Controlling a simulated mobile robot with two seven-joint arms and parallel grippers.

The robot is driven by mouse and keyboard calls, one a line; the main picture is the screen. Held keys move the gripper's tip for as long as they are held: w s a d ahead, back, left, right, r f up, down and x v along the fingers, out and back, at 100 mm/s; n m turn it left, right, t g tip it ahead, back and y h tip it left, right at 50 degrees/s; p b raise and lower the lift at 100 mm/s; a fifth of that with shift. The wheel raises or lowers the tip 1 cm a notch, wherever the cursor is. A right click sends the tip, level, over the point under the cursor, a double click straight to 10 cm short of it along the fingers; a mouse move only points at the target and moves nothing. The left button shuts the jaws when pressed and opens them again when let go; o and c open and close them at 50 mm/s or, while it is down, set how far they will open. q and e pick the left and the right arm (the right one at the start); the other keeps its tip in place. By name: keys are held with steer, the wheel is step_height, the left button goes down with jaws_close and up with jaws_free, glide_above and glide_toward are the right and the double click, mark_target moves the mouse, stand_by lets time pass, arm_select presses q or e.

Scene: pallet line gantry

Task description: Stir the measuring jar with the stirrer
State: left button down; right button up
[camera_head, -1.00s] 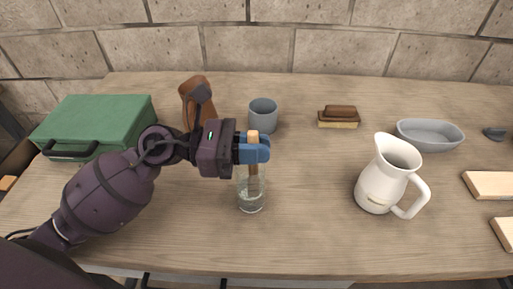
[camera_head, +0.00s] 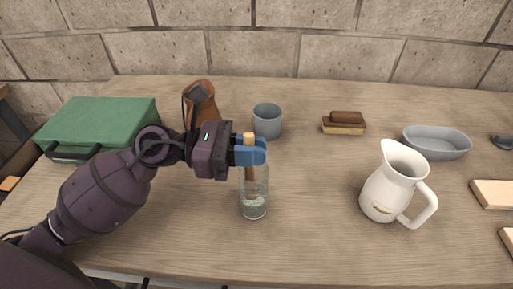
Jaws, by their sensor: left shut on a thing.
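The measuring jar (camera_head: 254,200) is a clear glass vessel standing upright near the front middle of the table. The stirrer (camera_head: 250,172) is a wooden stick, upright, with its top between my left gripper's blue fingertips and its lower part inside the jar. My left gripper (camera_head: 250,151) comes in from the left and is shut on the stirrer, just above the jar's mouth. The fingers hide part of the stirrer and the jar's rim. My right gripper does not show.
A white pitcher (camera_head: 388,190) stands to the right. Behind are a grey cup (camera_head: 267,121), a brush (camera_head: 344,124) and a grey dish (camera_head: 436,144). A green case (camera_head: 105,124) and a brown object (camera_head: 201,97) are at the left. Table between jar and pitcher is clear.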

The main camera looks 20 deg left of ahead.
arm_select(q)
steer(key=shift+s, duration=0.1)
steer(key=shift+s+d, duration=0.2)
steer(key=shift+s, duration=0.4)
steer(key=shift+w+d+p, duration=0.25)
steer(key=shift+d+p, duration=0.2)
steer(key=shift+d, duration=0.2)
steer(key=shift+w, duration=0.1)
